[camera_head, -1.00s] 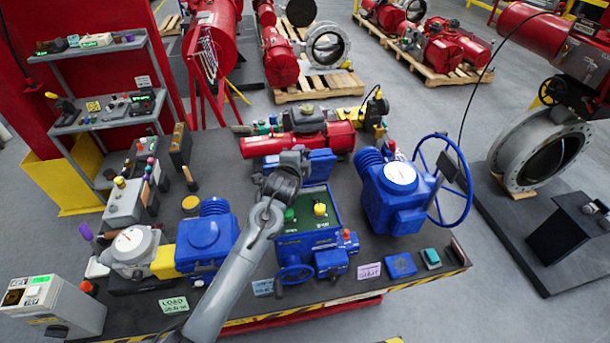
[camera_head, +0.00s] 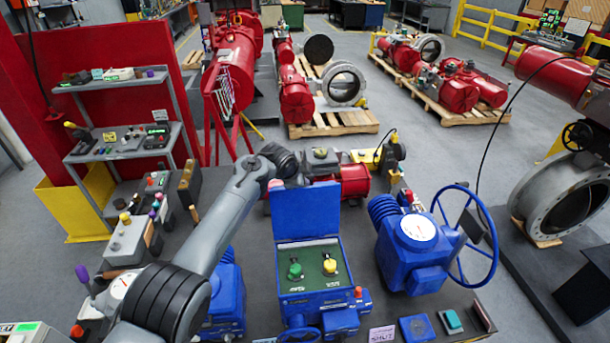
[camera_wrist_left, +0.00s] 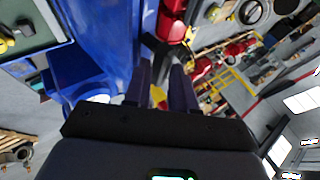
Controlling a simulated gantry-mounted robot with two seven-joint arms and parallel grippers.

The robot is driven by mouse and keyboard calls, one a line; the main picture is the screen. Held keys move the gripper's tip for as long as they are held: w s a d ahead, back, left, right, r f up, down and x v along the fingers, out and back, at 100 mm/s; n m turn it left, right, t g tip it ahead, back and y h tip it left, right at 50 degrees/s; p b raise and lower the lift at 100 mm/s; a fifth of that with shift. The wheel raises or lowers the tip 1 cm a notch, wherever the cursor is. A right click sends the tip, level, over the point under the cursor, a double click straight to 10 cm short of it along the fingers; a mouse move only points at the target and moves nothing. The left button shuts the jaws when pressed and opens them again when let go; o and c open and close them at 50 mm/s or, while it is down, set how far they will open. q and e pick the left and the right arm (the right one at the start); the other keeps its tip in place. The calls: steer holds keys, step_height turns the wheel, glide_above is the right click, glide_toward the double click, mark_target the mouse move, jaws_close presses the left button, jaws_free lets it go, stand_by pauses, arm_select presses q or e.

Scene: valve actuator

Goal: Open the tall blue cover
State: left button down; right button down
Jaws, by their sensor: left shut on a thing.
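The tall blue cover (camera_head: 305,212) stands upright at the back of a blue control box (camera_head: 315,297) in the head view. The box's green panel shows a green knob (camera_head: 295,269) and a yellow knob (camera_head: 330,266). In the left wrist view, the blue cover (camera_wrist_left: 98,30) fills the area left of the fingers (camera_wrist_left: 161,68). The gripper is shut on the cover, though the contact is hard to make out. My right gripper is not in view.
A blue valve actuator (camera_head: 412,232) with a large handwheel (camera_head: 468,235) stands right of the box. A red cylinder (camera_head: 354,180) lies behind the cover. Another blue actuator (camera_head: 225,298) stands left, partly under my arm. A grey shelf (camera_head: 122,140) stands at far left.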

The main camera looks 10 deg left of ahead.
arm_select(q)
steer(key=shift+r, duration=0.1)
stand_by(0.3)
steer(key=c, duration=1.1)
jaws_free()
steer(key=shift+v, duration=0.8)
steer(key=shift+b+v, duration=0.3)
steer(key=shift+v, duration=4.2)
steer(key=shift+c, duration=0.2)
